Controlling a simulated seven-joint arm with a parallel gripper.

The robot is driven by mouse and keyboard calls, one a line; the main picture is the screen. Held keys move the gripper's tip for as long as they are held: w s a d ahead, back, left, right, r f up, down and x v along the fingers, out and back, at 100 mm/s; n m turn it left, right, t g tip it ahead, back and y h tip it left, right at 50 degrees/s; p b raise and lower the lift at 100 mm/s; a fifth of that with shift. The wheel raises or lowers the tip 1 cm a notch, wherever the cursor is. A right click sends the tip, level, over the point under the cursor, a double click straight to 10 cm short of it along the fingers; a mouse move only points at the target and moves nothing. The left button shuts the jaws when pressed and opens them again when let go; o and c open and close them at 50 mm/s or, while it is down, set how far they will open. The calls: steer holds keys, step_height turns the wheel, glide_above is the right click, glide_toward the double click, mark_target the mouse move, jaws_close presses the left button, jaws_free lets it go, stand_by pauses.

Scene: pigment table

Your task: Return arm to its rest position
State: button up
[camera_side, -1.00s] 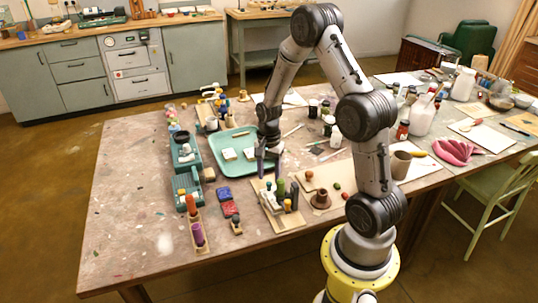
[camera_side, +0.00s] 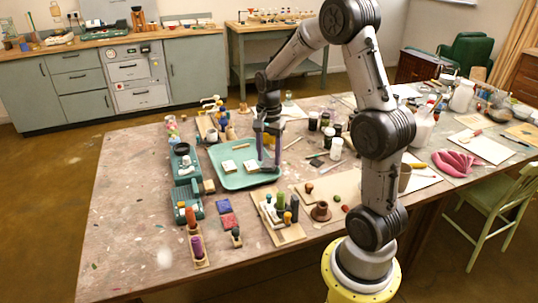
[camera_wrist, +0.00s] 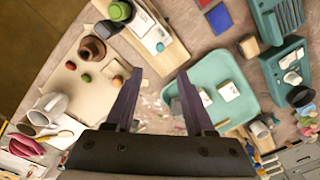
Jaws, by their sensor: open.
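My gripper (camera_side: 268,166) hangs pointing down over the right part of the teal tray (camera_side: 228,180) in the side view. In the wrist view its two dark purple fingers (camera_wrist: 160,105) stand wide apart with nothing between them. The teal tray also shows in the wrist view (camera_wrist: 240,103), right of the fingers, with pale blocks (camera_wrist: 228,91) in it. My arm is bent, with its elbow high above the table.
A wooden board (camera_side: 282,233) with several coloured cylinders stands in front of the tray. A brown pot (camera_side: 321,211) is right of it. Jars (camera_side: 313,121) and a white bottle (camera_side: 424,128) crowd the right side. The table's front left (camera_side: 135,240) is mostly clear.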

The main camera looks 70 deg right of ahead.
steer(key=a+r+n+t+h, duration=0.1)
steer(key=a+r+n+t, duration=0.3)
steer(key=a+r, duration=0.8)
steer(key=s+a+n, duration=0.4)
steer(key=s+n, duration=0.3)
steer(key=s+a+n+t+y, duration=0.1)
steer(key=s+a+n, duration=0.3)
steer(key=s+n, duration=0.3)
steer(key=shift+s+r+t, duration=0.3)
steer(key=shift+s+r, duration=0.1)
steer(key=shift+s, duration=0.1)
